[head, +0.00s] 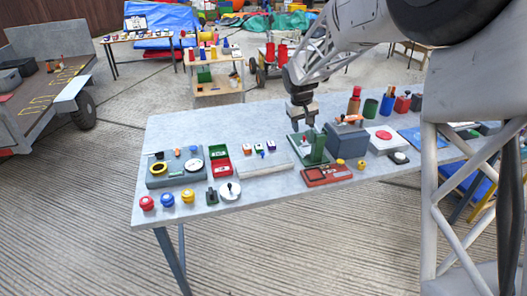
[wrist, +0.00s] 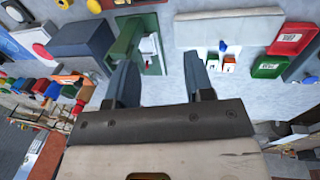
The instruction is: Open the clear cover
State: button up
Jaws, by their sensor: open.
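I cannot clearly make out a clear cover in either view. A green fixture (head: 317,148) with an upright green part stands on the table, just below my gripper (head: 303,122). In the wrist view the green fixture (wrist: 127,40) is ahead of the left finger, with small pale parts on its base that may include something clear. The arm's wrist hides part of the fixture's back in the head view.
A grey-blue box (head: 347,138) stands close to the right of the fixture. A red tray (head: 328,175) lies in front. A pale flat board (head: 264,165) lies to the left, beside a red open box (head: 221,168). The table's back left (head: 200,128) is clear.

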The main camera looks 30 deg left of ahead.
jog(key=n, duration=0.2)
send_near(264, 159)
jog(key=shift+w+a+r, duration=0.15)
jog(key=shift+a+r, duration=0.4)
jog(key=shift+r, duration=0.2)
jog(key=shift+f, duration=0.1)
jog(key=shift+w+d+f, duration=0.15)
jog(key=shift+w+f, duration=0.05)
jog(key=shift+f, duration=1.05)
jog(key=shift+w+d+f, duration=0.1)
jog(key=shift+w+f, duration=0.1)
jog(key=shift+f, duration=1)
jog(key=shift+w+d+f, duration=0.15)
jog(key=shift+w+f, duration=0.1)
jog(key=shift+f, duration=1)
grip_shut()
